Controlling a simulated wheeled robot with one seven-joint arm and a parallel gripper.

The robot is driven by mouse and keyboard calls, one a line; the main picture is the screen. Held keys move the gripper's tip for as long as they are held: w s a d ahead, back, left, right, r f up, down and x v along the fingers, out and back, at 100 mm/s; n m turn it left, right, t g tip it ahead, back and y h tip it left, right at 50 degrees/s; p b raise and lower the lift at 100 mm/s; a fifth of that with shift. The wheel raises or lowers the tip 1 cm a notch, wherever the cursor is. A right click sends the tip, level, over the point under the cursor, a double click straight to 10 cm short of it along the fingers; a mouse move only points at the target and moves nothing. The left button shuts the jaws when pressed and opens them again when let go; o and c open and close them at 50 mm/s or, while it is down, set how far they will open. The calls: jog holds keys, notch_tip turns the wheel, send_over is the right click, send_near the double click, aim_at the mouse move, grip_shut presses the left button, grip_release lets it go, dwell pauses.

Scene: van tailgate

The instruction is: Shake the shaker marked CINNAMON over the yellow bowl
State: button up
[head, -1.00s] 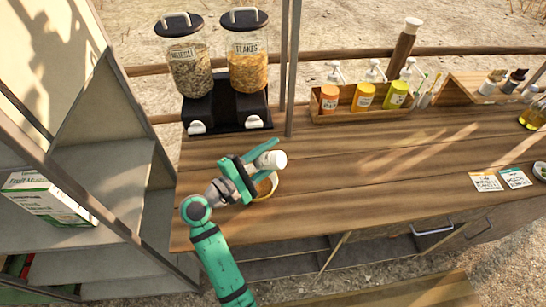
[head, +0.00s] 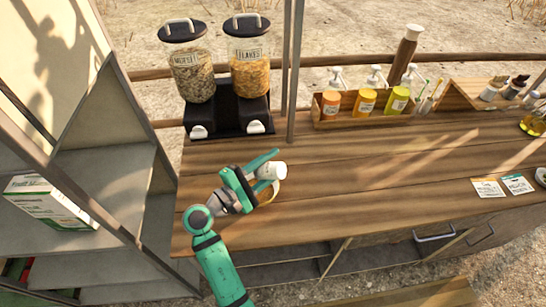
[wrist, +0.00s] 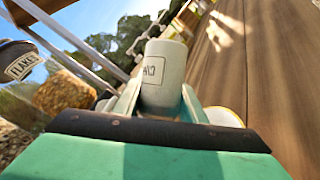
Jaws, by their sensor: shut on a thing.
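My gripper (head: 260,173) is shut on a white shaker (head: 272,171) above the left part of the wooden counter. The shaker is tilted well over, its free end towards the right in the head view. In the wrist view the shaker (wrist: 163,72) stands between the fingers, with a small label only partly legible. The yellow bowl (head: 275,191) is mostly hidden below and behind the gripper and shaker; only a curved bit of its rim shows. It also shows in the wrist view (wrist: 226,117), just right of the gripper. I cannot see any powder falling.
Two cereal dispensers (head: 226,112) stand at the counter's back left, beside a thin post (head: 293,70). A wooden box (head: 335,122) of sauce bottles is at the back. A shelf unit (head: 110,190) stands left. The counter's middle (head: 370,165) is clear.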

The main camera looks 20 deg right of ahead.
dwell(0.3)
notch_tip(320, 180, up, 5)
jog(key=shift+r, duration=0.1)
dwell(0.3)
jog(key=shift+s, duration=0.1)
notch_tip(320, 180, down, 5)
jog(key=shift+f, duration=0.1)
jog(key=shift+w, duration=0.2)
